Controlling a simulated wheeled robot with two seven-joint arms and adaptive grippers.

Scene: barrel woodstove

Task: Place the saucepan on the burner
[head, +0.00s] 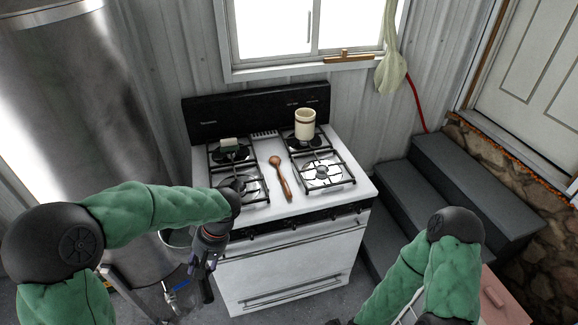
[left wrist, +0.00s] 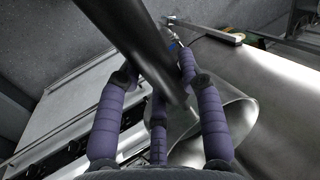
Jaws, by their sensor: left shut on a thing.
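The saucepan (head: 177,238) is metallic and hangs in front of the stove's left side, below my left forearm, which partly hides it. My left gripper (head: 206,270) points downward beside the stove front, at the saucepan's right. In the left wrist view its purple fingers (left wrist: 155,78) are shut around the dark handle, with the shiny pan body (left wrist: 222,120) beyond. The white stove (head: 300,255) has a bare front right burner (head: 322,172). The front left burner (head: 243,185) is partly covered by my left wrist. My right gripper is out of view; only its arm shows.
A wooden spoon (head: 280,178) lies between the front burners. A cream canister (head: 305,124) stands on the back right burner, and a small greenish block (head: 229,144) on the back left. A large metal barrel (head: 75,110) is at left, dark steps (head: 425,190) at right.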

